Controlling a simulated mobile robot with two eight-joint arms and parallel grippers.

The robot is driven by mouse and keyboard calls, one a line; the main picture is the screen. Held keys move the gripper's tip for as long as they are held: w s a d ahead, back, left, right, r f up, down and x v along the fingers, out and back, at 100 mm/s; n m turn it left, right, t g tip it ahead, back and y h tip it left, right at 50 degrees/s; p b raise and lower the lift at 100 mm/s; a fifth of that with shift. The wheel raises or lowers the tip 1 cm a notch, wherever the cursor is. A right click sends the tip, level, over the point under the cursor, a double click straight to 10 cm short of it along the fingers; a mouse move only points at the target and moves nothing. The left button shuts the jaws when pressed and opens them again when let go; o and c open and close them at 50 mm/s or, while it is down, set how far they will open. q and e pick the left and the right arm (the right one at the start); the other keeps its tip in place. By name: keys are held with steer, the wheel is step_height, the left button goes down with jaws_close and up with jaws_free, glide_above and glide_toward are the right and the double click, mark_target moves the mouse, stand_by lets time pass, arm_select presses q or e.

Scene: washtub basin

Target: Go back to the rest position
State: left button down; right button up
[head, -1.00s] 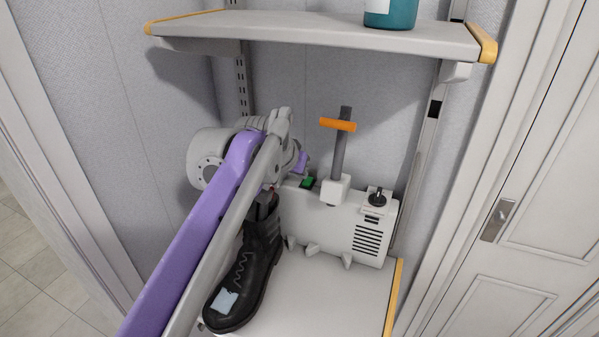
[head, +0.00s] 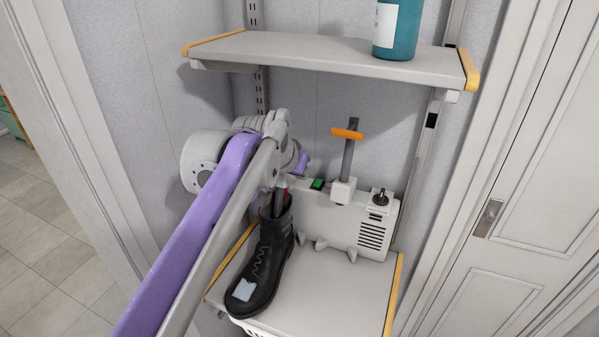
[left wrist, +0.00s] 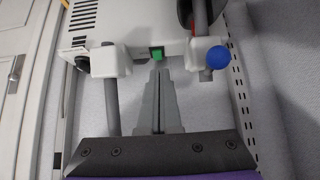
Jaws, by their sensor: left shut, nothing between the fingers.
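My left arm comes in from the left in the head view, and its purple wrist part (head: 302,163) is beside the white machine (head: 335,225). The fingers cannot be made out there. In the left wrist view my left gripper (left wrist: 159,72) is shut and empty, with its tips just below the green button (left wrist: 157,52) in the picture. I cannot tell whether they touch it. The green button also shows lit on top of the machine in the head view (head: 317,184). My right gripper is in neither view.
A black boot (head: 262,265) stands on the lower shelf (head: 330,295), left of the machine. An upright rod with an orange handle (head: 347,133) rises from the machine. An upper shelf (head: 320,55) carries a teal bottle (head: 398,30). A white door (head: 520,230) is at right.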

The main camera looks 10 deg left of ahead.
arm_select(q)
steer(key=s+a+f+n+g, duration=0.1)
steer(key=s+a+f, duration=0.2)
steer(key=s+f, duration=1)
steer(key=s+a+f+n+g+y, duration=0.1)
steer(key=s+a+f, duration=0.2)
steer(key=s+f, duration=1)
steer(key=s, duration=0.4)
steer(key=shift+s+f+g+y, duration=0.2)
steer(key=shift+g+y, duration=0.1)
steer(key=shift+g, duration=0.1)
